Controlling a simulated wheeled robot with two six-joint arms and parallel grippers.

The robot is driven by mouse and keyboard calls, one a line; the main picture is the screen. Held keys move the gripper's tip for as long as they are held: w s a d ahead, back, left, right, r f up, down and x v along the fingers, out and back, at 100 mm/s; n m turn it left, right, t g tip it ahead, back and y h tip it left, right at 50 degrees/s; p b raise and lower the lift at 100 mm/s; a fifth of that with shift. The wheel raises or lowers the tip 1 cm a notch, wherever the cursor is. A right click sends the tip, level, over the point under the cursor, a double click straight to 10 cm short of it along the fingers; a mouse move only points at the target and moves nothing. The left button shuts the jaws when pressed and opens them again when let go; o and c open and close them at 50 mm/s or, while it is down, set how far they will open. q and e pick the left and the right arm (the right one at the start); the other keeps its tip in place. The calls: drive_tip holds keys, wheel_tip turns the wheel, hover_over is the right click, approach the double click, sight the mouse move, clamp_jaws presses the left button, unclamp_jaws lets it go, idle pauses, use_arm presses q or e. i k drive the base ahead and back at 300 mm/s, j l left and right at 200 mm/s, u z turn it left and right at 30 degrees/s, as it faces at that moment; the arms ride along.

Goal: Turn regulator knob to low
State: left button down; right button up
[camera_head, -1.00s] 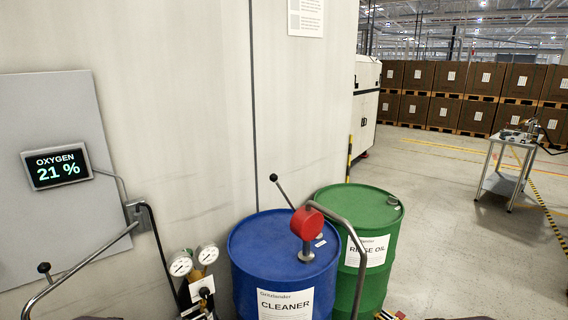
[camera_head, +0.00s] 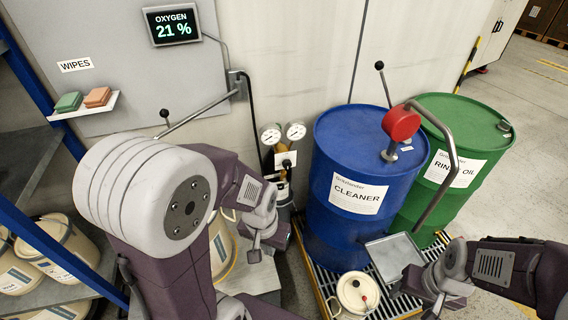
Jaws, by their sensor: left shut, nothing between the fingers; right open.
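The regulator has two round white gauges (camera_head: 283,133) and stands against the wall, left of the blue drum. A small black knob (camera_head: 287,163) sits in front of a white plate below the gauges; its pointer setting is too small to read. My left gripper (camera_head: 254,252) is shut and empty, below and to the left of the knob and apart from it. My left arm crosses the lower left of the view. My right gripper (camera_head: 438,304) is open at the lower right, in front of the blue drum and far from the regulator.
The blue CLEANER drum (camera_head: 335,225) with a red-headed pump (camera_head: 401,123) stands right of the regulator. The green RINSE OIL drum (camera_head: 440,208) is beside it. A white-lidded container (camera_head: 357,292) is in front. A blue shelf frame (camera_head: 40,240) stands left. The oxygen display (camera_head: 172,25) reads 21 %.

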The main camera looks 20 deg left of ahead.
sight(286, 163)
drive_tip(key=l+u, duration=0.1)
drive_tip(key=u, duration=0.35)
drive_tip(key=l+u, duration=0.15)
drive_tip(key=u, duration=0.25)
